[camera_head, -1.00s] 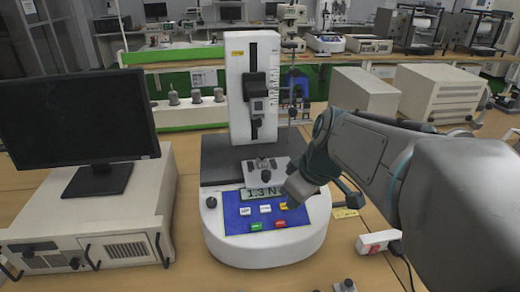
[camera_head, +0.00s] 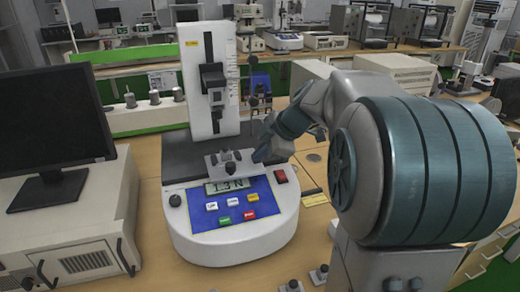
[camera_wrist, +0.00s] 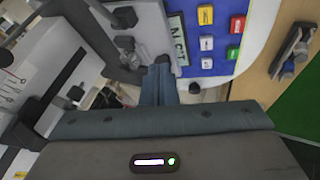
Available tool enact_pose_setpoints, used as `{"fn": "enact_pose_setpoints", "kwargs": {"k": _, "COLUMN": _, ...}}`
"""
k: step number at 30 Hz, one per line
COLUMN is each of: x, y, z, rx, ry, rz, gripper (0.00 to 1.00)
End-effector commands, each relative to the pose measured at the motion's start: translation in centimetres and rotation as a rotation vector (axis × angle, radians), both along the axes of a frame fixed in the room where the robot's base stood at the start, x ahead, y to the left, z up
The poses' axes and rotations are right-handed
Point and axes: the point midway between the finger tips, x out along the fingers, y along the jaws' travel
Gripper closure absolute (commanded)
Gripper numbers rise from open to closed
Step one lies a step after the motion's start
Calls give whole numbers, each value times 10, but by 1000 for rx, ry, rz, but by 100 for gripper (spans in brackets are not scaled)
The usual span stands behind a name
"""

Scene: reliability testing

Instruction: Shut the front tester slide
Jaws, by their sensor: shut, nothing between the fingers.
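The tester (camera_head: 213,80) has a tall white column, a dark bed and a rounded white base with a blue panel (camera_head: 225,212) and a display reading 1.3 N. The front slide, seemingly the grey metal block with dark knobs (camera_head: 232,165), sits on the bed just behind the display. It also shows at the top of the wrist view (camera_wrist: 118,38). My gripper (camera_head: 262,154) is close to the right side of this block. In the wrist view my gripper (camera_wrist: 164,68) is shut and empty, its tips by the display edge. Contact with the block cannot be told.
A monitor (camera_head: 50,122) on a white case (camera_head: 85,225) stands to the left. A red switch (camera_head: 281,177) is on the base's right. White boxes (camera_head: 395,72) stand behind my arm. Small metal parts (camera_head: 318,274) lie on the bench in front.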

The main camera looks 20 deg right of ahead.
Motion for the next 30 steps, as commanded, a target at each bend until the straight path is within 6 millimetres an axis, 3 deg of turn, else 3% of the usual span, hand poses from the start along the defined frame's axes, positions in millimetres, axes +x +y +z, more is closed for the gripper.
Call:
{"fn": "enact_pose_setpoints", "kwargs": {"k": 10, "x": 36, "y": 29, "z": -59, "rx": 0, "ry": 5, "rz": 1, "gripper": 100}}
{"fn": "enact_pose_setpoints", "kwargs": {"k": 18, "x": 66, "y": 27, "z": -56, "rx": -2, "ry": 2, "rz": 0, "gripper": 100}}
{"fn": "enact_pose_setpoints", "kwargs": {"k": 30, "x": 73, "y": 27, "z": -57, "rx": -2, "ry": 1, "rz": 0, "gripper": 100}}
